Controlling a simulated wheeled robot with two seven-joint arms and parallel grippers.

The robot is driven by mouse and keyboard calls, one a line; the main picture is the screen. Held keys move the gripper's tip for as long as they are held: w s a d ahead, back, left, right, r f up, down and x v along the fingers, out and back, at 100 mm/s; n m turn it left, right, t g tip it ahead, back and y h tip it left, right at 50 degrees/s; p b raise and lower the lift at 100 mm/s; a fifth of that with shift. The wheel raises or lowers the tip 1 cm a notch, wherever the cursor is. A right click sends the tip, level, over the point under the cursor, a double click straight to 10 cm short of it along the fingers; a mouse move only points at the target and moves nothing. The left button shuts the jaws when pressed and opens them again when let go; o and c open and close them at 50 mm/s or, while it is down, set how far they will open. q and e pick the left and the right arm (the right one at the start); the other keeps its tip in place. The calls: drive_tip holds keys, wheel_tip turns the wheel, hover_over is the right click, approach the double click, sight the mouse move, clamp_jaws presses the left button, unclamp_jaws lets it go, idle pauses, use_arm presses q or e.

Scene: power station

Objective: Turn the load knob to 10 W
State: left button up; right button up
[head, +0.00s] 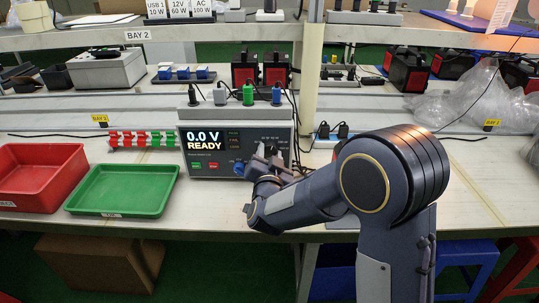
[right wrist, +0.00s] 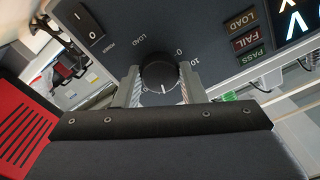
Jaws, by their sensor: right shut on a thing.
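The load knob (right wrist: 157,70) is round and black on the grey front panel of the tester (head: 225,171). In the right wrist view its white mark points toward the bottom of the picture. The labels "0" and "10" show at its upper right; other scale marks are partly hidden. My right gripper (right wrist: 160,82) is shut on the knob, one finger on each side. In the head view my right gripper (head: 266,163) is at the panel's lower right and hides the knob. The display (head: 204,141) reads "0.0 V READY". My left gripper is not in view.
A power switch (right wrist: 90,22) sits on the panel near the knob. Plugs, including a green one (head: 249,93), stand on the tester's top. A green tray (head: 122,210) and a red tray (head: 38,203) lie to the left. Bagged items (head: 480,100) lie at the right.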

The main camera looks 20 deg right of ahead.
drive_tip(key=n+p, duration=0.1)
drive_tip(key=n, duration=0.3)
drive_tip(key=shift+r+p, duration=0.1)
drive_tip(key=shift+p, duration=0.3)
drive_tip(key=n+p, duration=0.1)
drive_tip(key=n, duration=0.2)
drive_tip(key=shift+n+p, duration=0.35)
drive_tip(key=shift+n, duration=0.05)
drive_tip(key=n+p, duration=0.2)
drive_tip(key=n, duration=0.3)
drive_tip(key=shift+d+n+p, duration=0.1)
drive_tip(key=shift+n+p, duration=0.65)
drive_tip(key=shift+n, duration=0.55)
drive_tip(key=o, duration=1)
drive_tip(key=shift+s, duration=0.1)
